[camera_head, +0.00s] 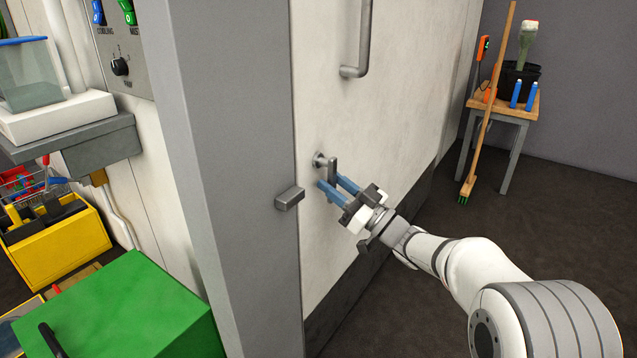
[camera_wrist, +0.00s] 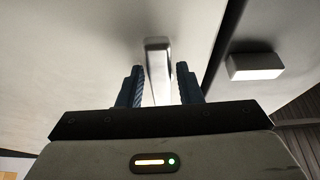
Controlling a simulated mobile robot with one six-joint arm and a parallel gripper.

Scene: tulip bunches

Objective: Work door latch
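The door (camera_head: 390,110) is a large pale panel with a dark lower band. Its latch lever (camera_head: 333,168) is a small grey handle on a round mount, pointing downward. A long grey pull handle (camera_head: 362,45) is fixed above it. A grey block (camera_head: 289,198) sticks out at the frame edge beside the latch. My gripper (camera_head: 334,184) has blue fingers, which are open and at the lever. In the wrist view the lever (camera_wrist: 157,65) shows between the two spread fingers (camera_wrist: 158,88), with a gap on each side. The block (camera_wrist: 255,66) is on the right there.
A grey door post (camera_head: 225,150) stands left of the door. A green box (camera_head: 125,315) and a yellow tool crate (camera_head: 60,243) are at lower left. A wooden stool (camera_head: 510,108) with a broom (camera_head: 487,105) leaning on it stands at back right. The dark floor before it is clear.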

